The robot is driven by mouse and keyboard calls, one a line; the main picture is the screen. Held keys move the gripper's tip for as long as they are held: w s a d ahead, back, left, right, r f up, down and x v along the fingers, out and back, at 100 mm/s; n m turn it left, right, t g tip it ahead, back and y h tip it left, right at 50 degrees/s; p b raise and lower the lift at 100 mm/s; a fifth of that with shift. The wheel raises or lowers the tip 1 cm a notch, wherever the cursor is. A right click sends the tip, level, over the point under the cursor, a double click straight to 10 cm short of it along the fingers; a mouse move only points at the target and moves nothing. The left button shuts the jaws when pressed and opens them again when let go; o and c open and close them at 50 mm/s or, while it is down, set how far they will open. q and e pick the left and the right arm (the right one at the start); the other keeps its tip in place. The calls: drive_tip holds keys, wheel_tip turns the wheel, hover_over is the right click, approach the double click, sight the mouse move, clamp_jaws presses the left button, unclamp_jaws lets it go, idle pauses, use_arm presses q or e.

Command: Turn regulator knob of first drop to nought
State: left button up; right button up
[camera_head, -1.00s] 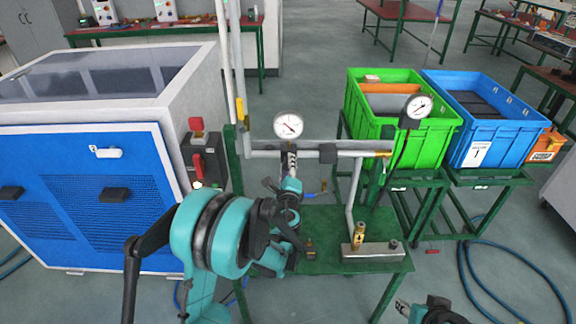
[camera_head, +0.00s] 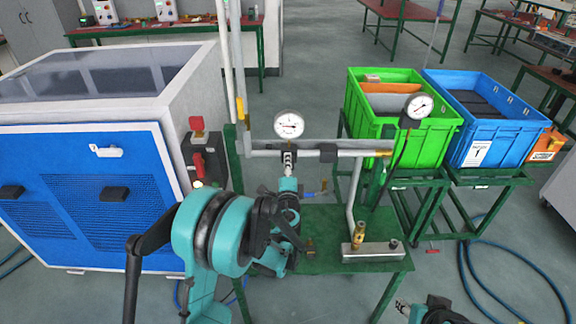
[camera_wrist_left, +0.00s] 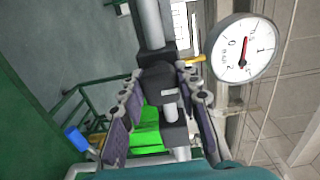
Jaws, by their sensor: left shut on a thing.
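My left gripper (camera_head: 288,170) is at the horizontal grey pipe, just below the first round gauge (camera_head: 289,125). In the left wrist view the two purple-padded fingers of my left gripper (camera_wrist_left: 165,88) are closed around the dark regulator knob (camera_wrist_left: 158,82), one on each side. In the head view the knob is mostly hidden by the gripper. The gauge also shows in the left wrist view (camera_wrist_left: 243,48), with a dark and red needle near its centre. Part of my right gripper (camera_head: 432,310) shows at the bottom edge, and its fingers are unclear.
A second gauge (camera_head: 419,106) stands to the right on the same pipework. The green stand (camera_head: 330,220) carries a metal block (camera_head: 372,252) with a brass fitting. A blue cabinet (camera_head: 95,195) stands left. Green (camera_head: 432,135) and blue (camera_head: 500,130) crates stand right.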

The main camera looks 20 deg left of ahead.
use_arm(q)
drive_tip(key=o, duration=1.2)
drive_tip(key=shift+c, duration=0.2)
drive_tip(key=v, duration=1.2)
